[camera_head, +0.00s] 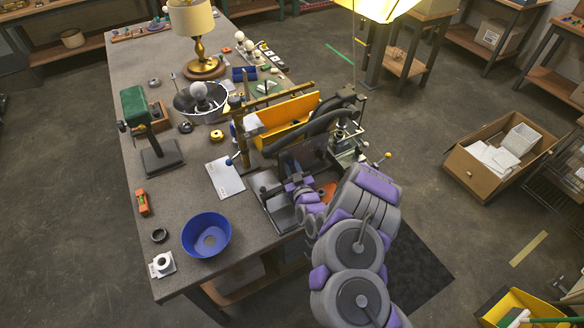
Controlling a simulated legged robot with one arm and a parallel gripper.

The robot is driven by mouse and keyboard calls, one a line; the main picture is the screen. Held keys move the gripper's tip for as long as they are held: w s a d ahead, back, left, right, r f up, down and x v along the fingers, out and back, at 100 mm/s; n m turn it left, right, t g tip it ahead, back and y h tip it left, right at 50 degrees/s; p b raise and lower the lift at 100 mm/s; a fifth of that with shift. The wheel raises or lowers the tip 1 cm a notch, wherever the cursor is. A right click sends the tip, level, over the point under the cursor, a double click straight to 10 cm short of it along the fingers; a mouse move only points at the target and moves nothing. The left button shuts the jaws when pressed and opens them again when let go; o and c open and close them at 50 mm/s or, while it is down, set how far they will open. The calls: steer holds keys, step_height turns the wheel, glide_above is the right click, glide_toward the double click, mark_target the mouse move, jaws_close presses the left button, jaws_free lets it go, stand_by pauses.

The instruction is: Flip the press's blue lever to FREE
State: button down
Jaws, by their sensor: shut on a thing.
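The press (238,135) seems to be the brass-posted frame at the right side of the workbench. A small blue ball-ended lever (230,161) sticks out at its lower left. A yellow-knobbed lever (387,156) is on the right. Any FREE marking is too small to read. My purple and grey arm reaches in from the lower right. My gripper (289,184) is low at the front of the press, by the grey metal base, right of the blue ball. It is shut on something. The arm and the clutter hide its fingertips and what they hold.
A yellow bin (288,120) and dark hoses crowd the space above my gripper. A blue bowl (206,235), a white sheet (225,178) and a green-headed stand (134,106) are on the bench to the left. A cardboard box (480,165) is on the floor at right.

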mark_target(304, 155)
stand_by(0.4)
steer(key=d+m+b, duration=0.1)
steer(key=m+b, duration=0.1)
steer(key=w+d+m+b, duration=0.1)
steer(key=m+b, duration=0.1)
steer(key=w+d+m+g+b, duration=0.1)
steer(key=b, duration=0.1)
steer(key=shift+r+m, duration=0.35)
steer(key=shift+m, duration=0.05)
steer(key=d+m+b, duration=0.1)
steer(key=w+m+g+b, duration=0.1)
steer(key=m, duration=0.1)
steer(key=shift+d+f+b, duration=0.1)
steer(key=shift+d+b, duration=0.3)
steer(key=shift+w+d+f+m+y+b, duration=0.25)
steer(key=shift+m+y+b, duration=0.1)
steer(key=shift+m, duration=0.35)
steer(key=c, duration=1.2)
jaws_free()
steer(key=shift+d, duration=0.1)
steer(key=shift+s+r, duration=0.1)
steer(key=shift+r, duration=0.05)
